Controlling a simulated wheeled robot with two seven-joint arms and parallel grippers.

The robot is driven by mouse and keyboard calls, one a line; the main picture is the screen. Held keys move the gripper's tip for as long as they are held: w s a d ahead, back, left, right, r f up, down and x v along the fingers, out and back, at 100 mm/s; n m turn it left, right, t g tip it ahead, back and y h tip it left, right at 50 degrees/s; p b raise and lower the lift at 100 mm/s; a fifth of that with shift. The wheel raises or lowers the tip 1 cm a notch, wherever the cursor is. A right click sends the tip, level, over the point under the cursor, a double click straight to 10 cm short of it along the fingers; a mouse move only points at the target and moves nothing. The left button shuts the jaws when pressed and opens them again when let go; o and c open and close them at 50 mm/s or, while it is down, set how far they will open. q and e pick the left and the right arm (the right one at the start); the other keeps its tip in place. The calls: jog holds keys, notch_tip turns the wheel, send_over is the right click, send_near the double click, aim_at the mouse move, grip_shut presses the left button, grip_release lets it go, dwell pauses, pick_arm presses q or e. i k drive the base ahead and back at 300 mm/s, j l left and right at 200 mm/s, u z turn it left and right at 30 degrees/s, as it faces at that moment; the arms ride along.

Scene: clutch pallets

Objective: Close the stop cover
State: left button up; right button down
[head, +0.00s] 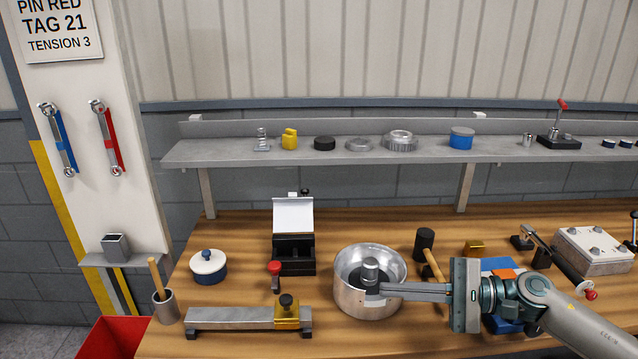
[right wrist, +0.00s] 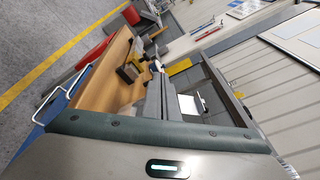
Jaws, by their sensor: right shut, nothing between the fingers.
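A black stand (head: 294,252) at the back middle of the bench carries a pale hinged plate (head: 293,215) that is tilted up and open. It looks like the stop cover, though no label confirms this. A pale plate also shows in the right wrist view (right wrist: 190,105) beyond the fingers. A red-knobbed lever (head: 275,270) stands in front of the stand. My right gripper (head: 384,290) is shut and empty, its fingers pointing left over the metal pot, to the right of and nearer than the stand. My left gripper is not in view.
A metal pot (head: 352,299) with a grey cylinder inside lies under my right fingers. A mallet (head: 426,245) stands behind them. A long grey bar with a brass block (head: 287,316) lies at the front. A lidded blue-white jar (head: 208,268) is left. A shelf (head: 225,151) runs above.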

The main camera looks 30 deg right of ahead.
aim_at(291, 214)
jog(key=i+l, duration=0.4)
jog(key=i, duration=0.15)
jog(key=i+l, duration=0.4)
jog(key=i, duration=0.15)
